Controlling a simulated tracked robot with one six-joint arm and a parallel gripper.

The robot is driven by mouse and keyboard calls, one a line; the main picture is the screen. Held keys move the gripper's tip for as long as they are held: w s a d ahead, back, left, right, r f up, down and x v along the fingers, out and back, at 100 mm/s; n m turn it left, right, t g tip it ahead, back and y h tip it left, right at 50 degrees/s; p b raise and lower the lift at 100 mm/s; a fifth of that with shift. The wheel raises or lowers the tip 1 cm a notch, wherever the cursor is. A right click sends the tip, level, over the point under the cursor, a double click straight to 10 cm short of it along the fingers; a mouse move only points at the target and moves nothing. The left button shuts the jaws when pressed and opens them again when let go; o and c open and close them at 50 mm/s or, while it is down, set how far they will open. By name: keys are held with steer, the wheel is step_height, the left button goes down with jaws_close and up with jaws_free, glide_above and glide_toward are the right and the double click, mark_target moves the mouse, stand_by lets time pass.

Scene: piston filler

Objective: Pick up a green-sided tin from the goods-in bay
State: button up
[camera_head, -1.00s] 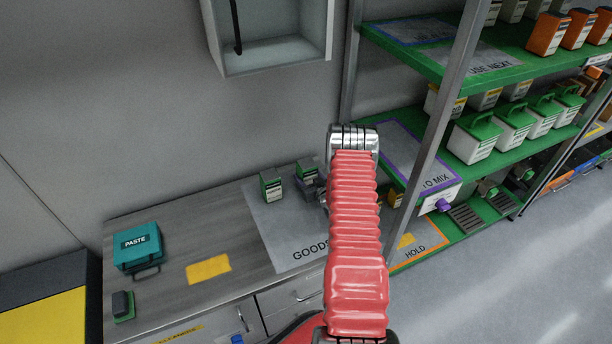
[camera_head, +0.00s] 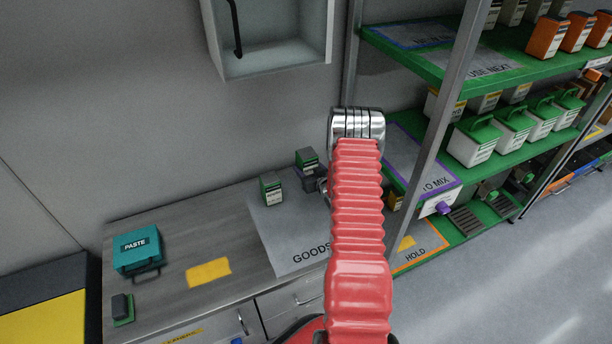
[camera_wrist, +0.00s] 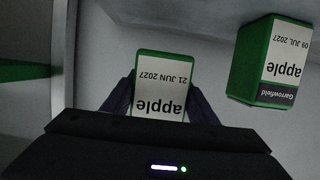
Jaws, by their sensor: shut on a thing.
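My gripper (camera_wrist: 160,100) is shut on a green-sided tin (camera_wrist: 162,84) with a white label reading "apple" and "21 JUN 2027", upside down in the wrist view. In the head view this tin (camera_head: 306,158) is held above the grey goods-in bay (camera_head: 285,235), beside my arm, which partly hides the jaws. A second green-sided tin (camera_head: 271,188) stands on the bay to its left. In the wrist view that second tin (camera_wrist: 272,62) is at upper right, labelled "Garrowfield", "apple" and "09 JUL 2027". It stands apart from the held tin.
A teal PASTE box (camera_head: 138,247) and a yellow patch (camera_head: 209,271) are left on the bench. A green shelf rack (camera_head: 440,165) with a metal post stands close on the right. A grey open wall cabinet (camera_head: 270,55) hangs above the bench.

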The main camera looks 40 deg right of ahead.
mark_target(307, 160)
steer(key=shift+r, duration=1.75)
